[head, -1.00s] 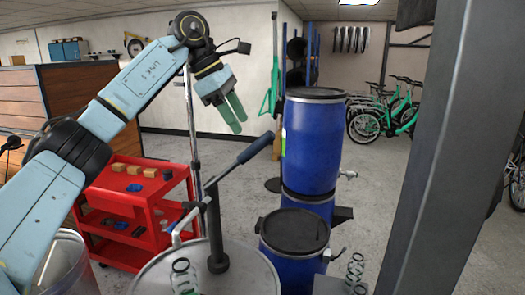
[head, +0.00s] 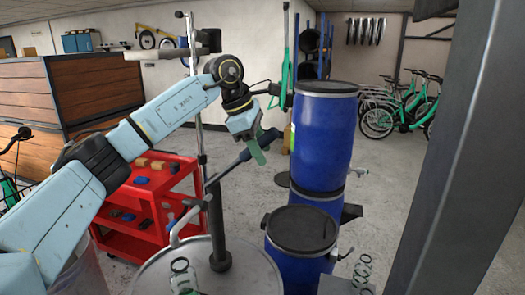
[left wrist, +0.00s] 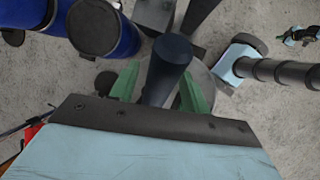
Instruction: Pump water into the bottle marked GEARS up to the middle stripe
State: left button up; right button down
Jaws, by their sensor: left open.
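The pump (head: 219,232) stands upright on a round grey drum lid (head: 158,272), its dark blue lever handle (head: 259,146) sloping up to the right. My left gripper (head: 259,157) has its green fingers pointing down at the handle's upper end. In the left wrist view, my left gripper (left wrist: 160,85) is open, with the handle (left wrist: 168,65) between its two fingers. I cannot tell if they touch it. A small clear, bottle-like object (head: 181,266) is by the lid's front edge, cut off by the frame. No GEARS marking or stripe is readable. My right gripper is not seen.
Stacked blue barrels (head: 322,135) and a shorter blue barrel with a black lid (head: 302,228) stand right of the pump. A red cart (head: 150,205) with small items is behind left. A grey post (head: 440,150) crosses the right side. Open floor lies behind.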

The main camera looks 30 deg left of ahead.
pick_arm(q)
jog(key=shift+w+d+f, duration=0.2)
jog(key=shift+w+f, duration=0.15)
jog(key=shift+f, duration=0.25)
jog(key=shift+s, duration=0.1)
grip_shut()
